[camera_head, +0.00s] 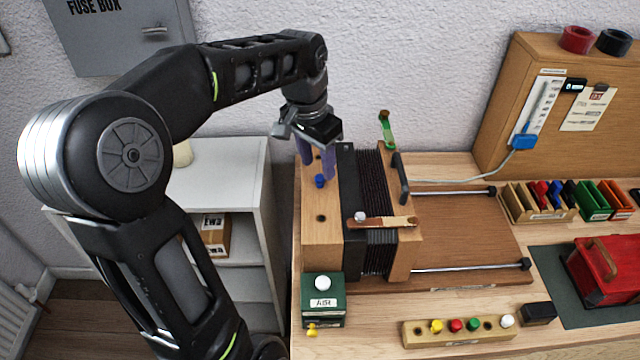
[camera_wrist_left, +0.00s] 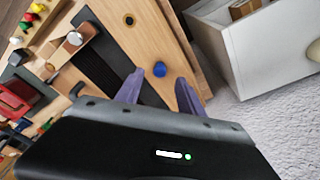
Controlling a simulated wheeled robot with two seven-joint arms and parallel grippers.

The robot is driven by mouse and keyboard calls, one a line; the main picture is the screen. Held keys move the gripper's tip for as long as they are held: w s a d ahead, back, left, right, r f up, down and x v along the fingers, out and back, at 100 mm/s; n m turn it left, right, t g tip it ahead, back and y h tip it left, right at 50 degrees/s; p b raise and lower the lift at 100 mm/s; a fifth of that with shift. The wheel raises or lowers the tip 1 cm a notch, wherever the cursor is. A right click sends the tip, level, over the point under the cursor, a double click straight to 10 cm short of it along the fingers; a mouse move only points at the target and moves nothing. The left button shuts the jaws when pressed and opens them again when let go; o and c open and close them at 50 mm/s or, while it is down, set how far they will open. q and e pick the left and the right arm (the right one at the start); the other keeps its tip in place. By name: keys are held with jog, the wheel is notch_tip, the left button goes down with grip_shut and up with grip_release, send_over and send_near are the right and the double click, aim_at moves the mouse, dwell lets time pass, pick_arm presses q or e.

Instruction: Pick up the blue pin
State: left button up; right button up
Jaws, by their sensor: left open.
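The blue pin (camera_head: 320,181) stands in the wooden end block (camera_head: 322,230) of the bellows device, with its round blue head showing. In the left wrist view the blue pin (camera_wrist_left: 159,69) lies just beyond the fingertips, roughly centred between them. My left gripper (camera_head: 318,174) is open, with its purple fingers pointing down above the block. The fingers (camera_wrist_left: 160,88) also show apart and empty in the left wrist view. I cannot tell the exact height of the fingertips over the pin. My right gripper is not in view.
An empty dark hole (camera_head: 321,217) is in the same block. Black bellows (camera_head: 375,255) with a wooden strip (camera_head: 382,223) stand right beside it. A green-handled piece (camera_head: 387,128) rises behind. A peg rack (camera_head: 458,331) and a green box (camera_head: 322,306) are in front.

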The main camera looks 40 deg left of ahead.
aim_at(320, 176)
pick_arm(q)
jog(key=f, duration=0.1)
jog(key=f+b, duration=0.2)
jog(key=f, duration=0.1)
jog(key=shift+w, duration=0.25)
jog(key=shift+r, duration=0.1)
jog(key=shift+c, duration=0.3)
grip_shut()
